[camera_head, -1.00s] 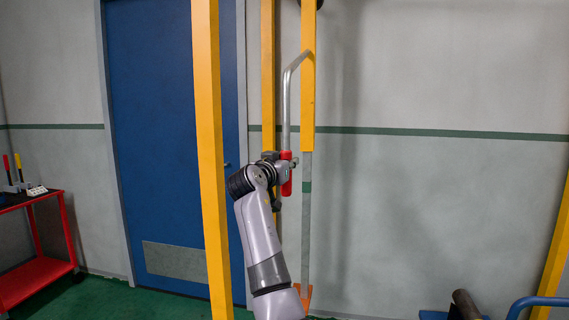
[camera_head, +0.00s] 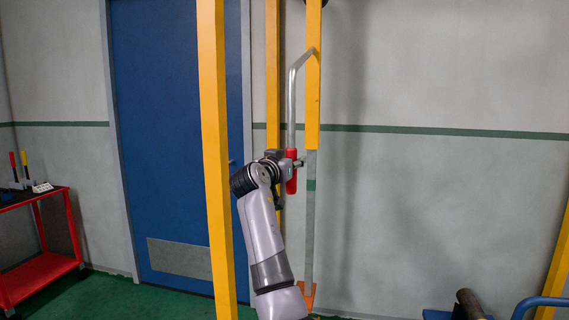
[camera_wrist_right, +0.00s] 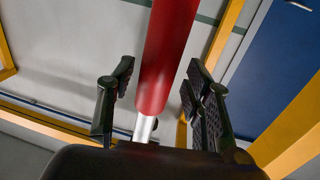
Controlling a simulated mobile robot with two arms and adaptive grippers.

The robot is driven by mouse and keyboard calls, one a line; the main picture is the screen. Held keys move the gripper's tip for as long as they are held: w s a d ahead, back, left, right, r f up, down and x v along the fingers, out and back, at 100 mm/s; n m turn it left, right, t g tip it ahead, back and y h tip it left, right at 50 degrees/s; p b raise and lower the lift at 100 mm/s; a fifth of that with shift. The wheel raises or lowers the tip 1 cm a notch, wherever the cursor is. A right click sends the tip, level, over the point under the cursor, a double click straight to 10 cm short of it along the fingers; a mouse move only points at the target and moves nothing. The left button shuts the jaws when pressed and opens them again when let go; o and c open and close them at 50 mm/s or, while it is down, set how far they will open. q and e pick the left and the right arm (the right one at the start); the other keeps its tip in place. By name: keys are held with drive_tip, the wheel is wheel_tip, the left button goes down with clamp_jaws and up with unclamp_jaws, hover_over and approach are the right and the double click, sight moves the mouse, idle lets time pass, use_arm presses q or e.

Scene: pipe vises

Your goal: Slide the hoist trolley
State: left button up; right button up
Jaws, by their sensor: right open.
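The hoist trolley's bent grey handle bar (camera_head: 292,105) comes off a yellow upright bar (camera_head: 313,95) and ends in a red grip (camera_head: 291,182). My right gripper (camera_head: 294,163) is at the upper part of the red grip in the head view. In the right wrist view my right gripper (camera_wrist_right: 160,75) is open, with one finger on each side of the red grip (camera_wrist_right: 168,50). Gaps show between grip and fingers, so it is not clamped. The trolley's top is cut off by the frame edge. My left gripper is not in view.
Yellow posts (camera_head: 213,150) stand left of my arm and behind the handle. A grey strip with an orange end (camera_head: 307,292) hangs below the yellow bar. A red cart (camera_head: 40,275) is at left, blue equipment (camera_head: 540,303) at lower right. A blue door (camera_head: 170,130) is behind.

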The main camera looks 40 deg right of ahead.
drive_tip(key=v, duration=1.2)
drive_tip(key=shift+w+f, duration=0.1)
